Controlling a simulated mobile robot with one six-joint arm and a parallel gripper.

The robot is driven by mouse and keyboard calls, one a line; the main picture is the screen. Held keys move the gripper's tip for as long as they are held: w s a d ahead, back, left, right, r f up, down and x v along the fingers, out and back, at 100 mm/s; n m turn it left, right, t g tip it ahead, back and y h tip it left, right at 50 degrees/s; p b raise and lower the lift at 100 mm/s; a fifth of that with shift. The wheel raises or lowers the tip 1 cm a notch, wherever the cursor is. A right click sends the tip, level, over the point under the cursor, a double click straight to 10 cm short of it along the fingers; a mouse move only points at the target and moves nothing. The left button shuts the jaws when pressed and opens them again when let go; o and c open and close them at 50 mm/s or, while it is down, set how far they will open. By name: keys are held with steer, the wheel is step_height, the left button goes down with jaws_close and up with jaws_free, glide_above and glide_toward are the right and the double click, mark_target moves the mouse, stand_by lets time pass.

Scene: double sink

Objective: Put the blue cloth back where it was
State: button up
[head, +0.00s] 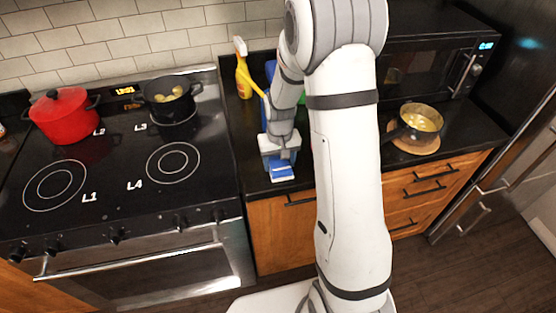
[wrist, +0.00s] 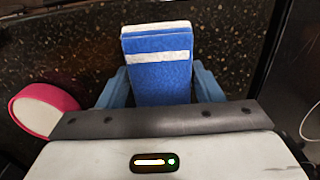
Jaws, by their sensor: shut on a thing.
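The blue cloth (wrist: 160,75) has a white stripe and a white edge. It stands between the two fingers of my gripper (wrist: 153,88) in the wrist view, and the gripper is shut on it. In the head view the blue cloth (head: 281,172) shows just below my gripper (head: 280,160), over the dark counter near its front edge. I cannot tell whether the cloth touches the counter.
A yellow spray bottle (head: 243,75) stands behind the gripper. A pink-rimmed round thing (wrist: 42,108) lies close to the left finger. The stove (head: 120,190) with a red pot (head: 63,117) and a black pot (head: 168,100) is left. A pan (head: 418,122) is right.

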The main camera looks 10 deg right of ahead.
mark_target(279, 162)
steer(key=shift+f, duration=0.2)
steer(key=o, duration=0.9)
steer(key=shift+r, duration=0.1)
steer(key=shift+o, duration=0.2)
step_height(279, 162, up, 12)
steer(key=b, duration=0.1)
steer(key=s+r+t, duration=0.1)
steer(key=s+r, duration=0.3)
steer(key=s, duration=0.6)
steer(key=s+r+t, duration=0.2)
steer(key=s+r, duration=0.2)
steer(key=s, duration=0.7)
steer(key=shift+s+r, duration=0.25)
steer(key=shift+r, duration=0.1)
steer(key=shift+a, duration=0.1)
